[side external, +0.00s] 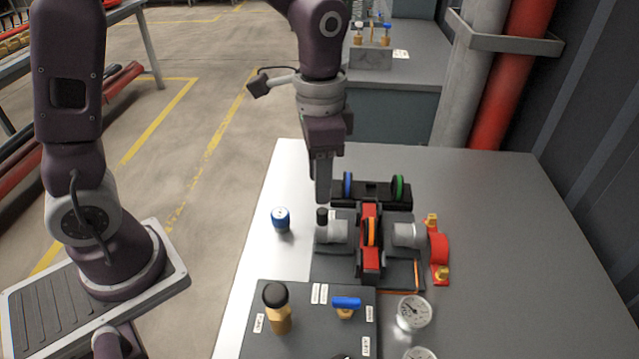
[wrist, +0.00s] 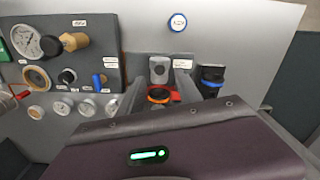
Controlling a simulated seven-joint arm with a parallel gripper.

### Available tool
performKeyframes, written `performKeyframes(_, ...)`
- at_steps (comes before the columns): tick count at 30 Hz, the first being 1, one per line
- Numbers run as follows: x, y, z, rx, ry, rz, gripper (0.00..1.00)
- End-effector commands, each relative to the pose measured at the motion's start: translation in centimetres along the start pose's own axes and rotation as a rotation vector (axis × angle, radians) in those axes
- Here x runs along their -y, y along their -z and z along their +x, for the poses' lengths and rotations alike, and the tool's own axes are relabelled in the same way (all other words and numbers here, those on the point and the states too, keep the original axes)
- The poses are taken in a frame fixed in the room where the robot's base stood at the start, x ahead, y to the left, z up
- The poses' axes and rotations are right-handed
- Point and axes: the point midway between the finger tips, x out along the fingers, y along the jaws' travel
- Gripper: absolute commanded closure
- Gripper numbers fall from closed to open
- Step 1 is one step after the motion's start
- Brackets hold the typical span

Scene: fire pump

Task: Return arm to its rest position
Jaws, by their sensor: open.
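My gripper (side external: 323,198) points down above the left part of the pump assembly in the side view. Its fingers overlap there and look like one. In the wrist view the two fingers of my gripper (wrist: 158,90) are apart, with nothing seen held between them. The pump has a red middle block (side external: 370,263) with an orange ring (side external: 371,232). The orange ring also shows in the wrist view (wrist: 159,100), beyond the fingers. A grey cylinder (side external: 333,232) lies on the pump's left, just below my fingertips. Whether the fingertips touch it I cannot tell.
A black rack (side external: 372,190) holds a blue and a green ring behind the pump. The table's right side is clear.

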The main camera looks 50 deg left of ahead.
Motion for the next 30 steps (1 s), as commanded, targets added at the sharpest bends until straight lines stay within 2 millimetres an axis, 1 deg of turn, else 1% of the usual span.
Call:
performKeyframes(4,0.0,-0.2,-0.3,-0.006,0.003,-0.006,0.59)
performKeyframes(5,0.0,-0.4,-0.8,-0.016,0.007,-0.016,0.59)
performKeyframes(7,0.1,-1.8,-2.9,-0.062,0.028,-0.064,0.59)
performKeyframes(8,0.0,-2.8,-4.1,-0.092,0.040,-0.094,0.59)
performKeyframes(9,-0.2,-4.3,-5.8,-0.137,0.057,-0.143,0.59)
performKeyframes(11,-0.7,-7.0,-7.9,-0.208,0.080,-0.224,0.59)
performKeyframes(12,-1.1,-8.7,-8.8,-0.254,0.093,-0.275,0.59)
performKeyframes(15,-2.2,-12.4,-10.2,-0.360,0.114,-0.388,0.59)
performKeyframes(18,-3.0,-14.9,-10.4,-0.434,0.124,-0.467,0.59)
performKeyframes(22,-3.5,-16.2,-10.3,-0.480,0.127,-0.512,0.59)
performKeyframes(30,-3.6,-16.3,-10.2,-0.482,0.127,-0.515,0.59)
